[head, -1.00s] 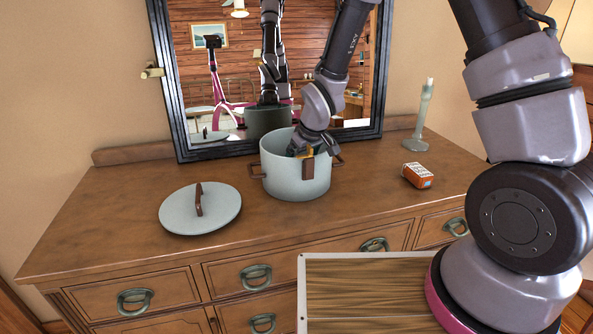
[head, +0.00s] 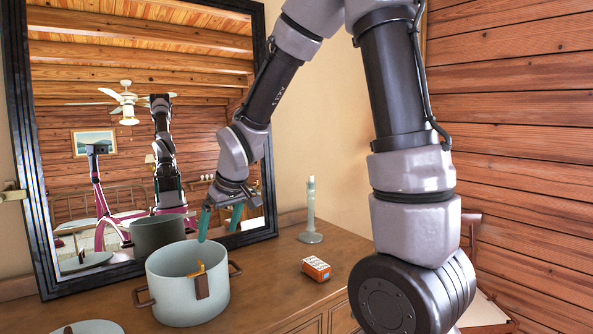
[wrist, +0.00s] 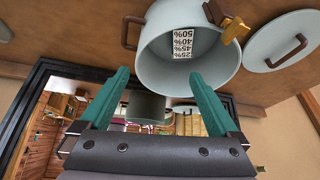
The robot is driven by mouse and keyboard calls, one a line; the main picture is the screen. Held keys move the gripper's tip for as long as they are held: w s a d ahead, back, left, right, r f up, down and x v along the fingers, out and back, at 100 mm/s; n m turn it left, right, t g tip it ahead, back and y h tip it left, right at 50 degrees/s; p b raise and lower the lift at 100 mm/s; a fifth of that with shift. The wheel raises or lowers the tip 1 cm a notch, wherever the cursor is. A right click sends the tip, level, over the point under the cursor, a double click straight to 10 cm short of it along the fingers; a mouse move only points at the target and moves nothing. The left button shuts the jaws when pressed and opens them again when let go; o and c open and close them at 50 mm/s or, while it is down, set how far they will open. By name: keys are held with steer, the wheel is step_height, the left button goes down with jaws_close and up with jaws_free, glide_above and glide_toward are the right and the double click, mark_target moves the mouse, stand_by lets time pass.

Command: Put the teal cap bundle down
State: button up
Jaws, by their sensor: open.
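My gripper (head: 221,219) is open, with two teal fingers apart, above and to the right of the grey-blue pot (head: 180,305). The wrist view shows nothing between the fingertips (wrist: 158,76). The open pot also shows in the wrist view (wrist: 217,62). A white label or card with printed percentages (wrist: 184,42) shows inside it. I cannot make out a teal cap bundle in any view, and I cannot tell whether the white printed thing is part of it. Most of the pot's inside is hidden in the head view.
An orange-yellow piece (head: 197,269) sits at the pot's rim by a brown handle. The pot's lid (head: 88,328) lies at the left on the dresser (head: 262,302). An orange-and-white box (head: 316,268) and a pale candlestick (head: 311,215) stand to the right. A black-framed mirror (head: 262,120) stands behind.

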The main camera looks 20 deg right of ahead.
steer(key=s+d+r+m+t, duration=0.1)
steer(key=s+d+r+m, duration=0.4)
steer(key=d+r, duration=0.55)
steer(key=s+d+r+m+t, duration=0.2)
steer(key=s+d+r+m, duration=0.2)
steer(key=s, duration=0.7)
step_height(320, 180, up, 4)
steer(key=shift+d+f+m, duration=0.2)
steer(key=shift+d+m, duration=0.2)
steer(key=shift+d, duration=0.8)
